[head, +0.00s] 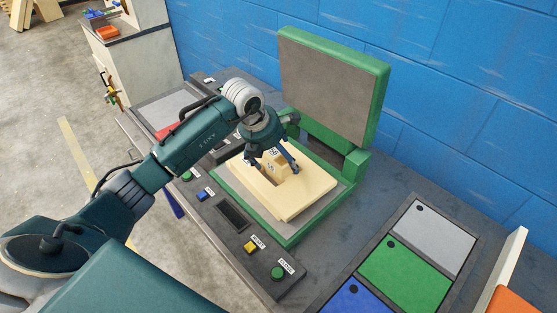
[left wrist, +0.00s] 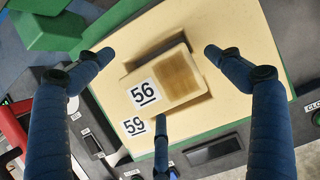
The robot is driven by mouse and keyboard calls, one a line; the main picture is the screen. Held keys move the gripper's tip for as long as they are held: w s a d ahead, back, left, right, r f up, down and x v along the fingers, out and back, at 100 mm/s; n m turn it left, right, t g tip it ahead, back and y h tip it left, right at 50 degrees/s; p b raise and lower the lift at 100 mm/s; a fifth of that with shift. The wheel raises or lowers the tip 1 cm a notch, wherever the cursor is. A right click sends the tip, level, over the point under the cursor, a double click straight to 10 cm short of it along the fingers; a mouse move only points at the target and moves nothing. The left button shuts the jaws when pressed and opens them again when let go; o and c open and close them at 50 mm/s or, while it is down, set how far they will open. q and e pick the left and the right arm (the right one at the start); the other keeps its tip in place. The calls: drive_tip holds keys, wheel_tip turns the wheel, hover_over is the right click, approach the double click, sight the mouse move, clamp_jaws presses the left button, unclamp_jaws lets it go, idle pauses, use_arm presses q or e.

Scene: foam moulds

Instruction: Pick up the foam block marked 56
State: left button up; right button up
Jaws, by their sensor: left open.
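The foam block marked 56 (left wrist: 178,75) is cream with a brown patch and a white label. It sits in a recess of the cream foam mould (head: 300,198), with a dark gap along part of its edge. A label reading 59 is on the mould beside the recess. My left gripper (head: 275,167) is over the block, pointing down. In the left wrist view its blue fingers are spread around the block, apart from it, with nothing held. In the head view the fingers partly hide the block (head: 282,166). My right gripper is not in view.
The mould lies in a green-framed press (head: 285,239) whose lid (head: 330,85) stands open behind. A panel with a yellow button (head: 250,247) and a green button (head: 277,273) is in front. Grey, green (head: 405,272) and blue pads lie at right. A blue wall is behind.

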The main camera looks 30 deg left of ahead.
use_arm(q)
drive_tip(key=c, duration=1.1)
